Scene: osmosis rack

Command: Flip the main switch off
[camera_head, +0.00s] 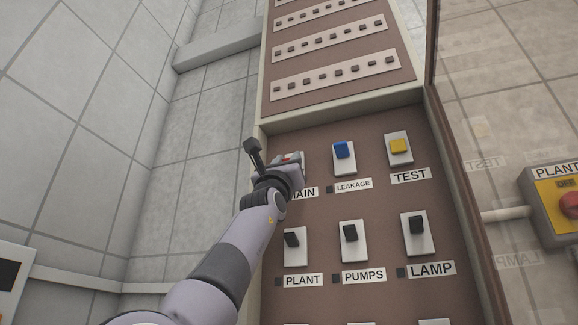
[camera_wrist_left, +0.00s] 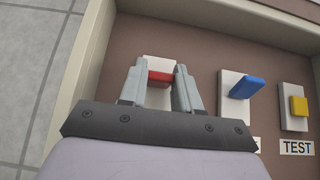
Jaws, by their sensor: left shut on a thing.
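The main switch has a red lever (camera_wrist_left: 159,77) on a white plate (camera_wrist_left: 158,97), seen in the left wrist view. My left gripper (camera_wrist_left: 160,76) has one finger on each side of the red lever and is shut on it. In the head view my left gripper (camera_head: 289,160) is at the main switch, upper left of the panel, and covers most of it. The "MAIN" label (camera_head: 305,193) is partly hidden behind my gripper. My right gripper is not in view.
The blue leakage switch (camera_head: 343,150) and yellow test switch (camera_head: 400,146) sit to the right. Black plant (camera_head: 292,239), pumps (camera_head: 350,232) and lamp (camera_head: 416,224) switches are below. A transparent door stands open at right, with a yellow box (camera_head: 552,196) beyond it.

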